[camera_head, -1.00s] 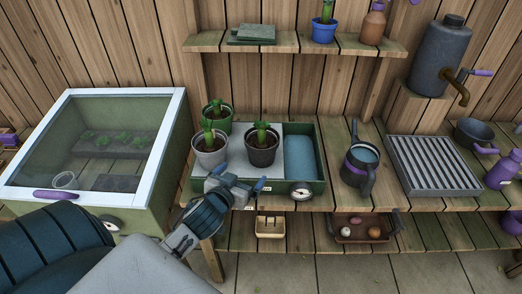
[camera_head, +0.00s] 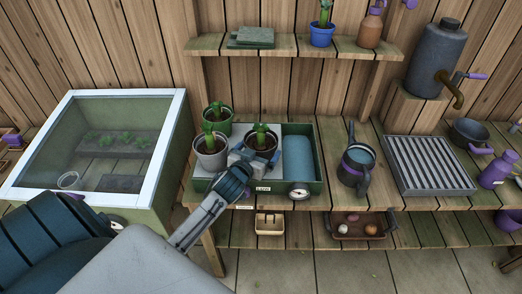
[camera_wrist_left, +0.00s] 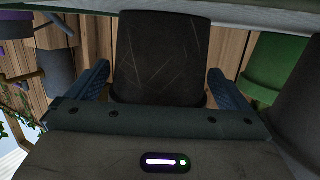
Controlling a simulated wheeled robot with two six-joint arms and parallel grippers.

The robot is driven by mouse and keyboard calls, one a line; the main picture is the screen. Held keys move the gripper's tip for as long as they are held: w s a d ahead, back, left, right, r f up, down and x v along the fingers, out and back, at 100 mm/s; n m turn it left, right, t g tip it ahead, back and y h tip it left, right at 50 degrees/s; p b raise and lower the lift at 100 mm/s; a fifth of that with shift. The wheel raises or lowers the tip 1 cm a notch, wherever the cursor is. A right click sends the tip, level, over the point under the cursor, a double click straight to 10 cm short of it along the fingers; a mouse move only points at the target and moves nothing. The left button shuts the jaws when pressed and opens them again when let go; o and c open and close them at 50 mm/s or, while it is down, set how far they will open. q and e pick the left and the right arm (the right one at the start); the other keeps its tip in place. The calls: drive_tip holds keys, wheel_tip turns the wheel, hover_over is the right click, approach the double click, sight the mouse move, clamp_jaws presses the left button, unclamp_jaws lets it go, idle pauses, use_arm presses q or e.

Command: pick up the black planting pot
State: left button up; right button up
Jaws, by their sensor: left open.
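The black planting pot (camera_head: 263,146) holds a green plant and stands upright on the pale plate in the green tray (camera_head: 318,163). In the left wrist view the black pot (camera_wrist_left: 161,58) fills the middle, between my two blue fingers. My left gripper (camera_head: 256,155) is open, with a finger on either side of the pot; a small gap shows beside each finger in the wrist view. The gripper hides the pot's lower front in the head view. My right gripper is not in view.
A grey pot (camera_head: 211,155) and a green pot (camera_head: 217,120) stand close to the left of the black pot. A watering can (camera_head: 356,170) stands right of the tray. A glass-topped cold frame (camera_head: 165,170) is at left. A shelf (camera_head: 283,50) runs above.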

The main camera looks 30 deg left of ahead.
use_arm(q)
drive_tip(key=shift+w+f, duration=0.1)
drive_tip(key=shift+w, duration=0.15)
drive_tip(key=c, duration=1.2)
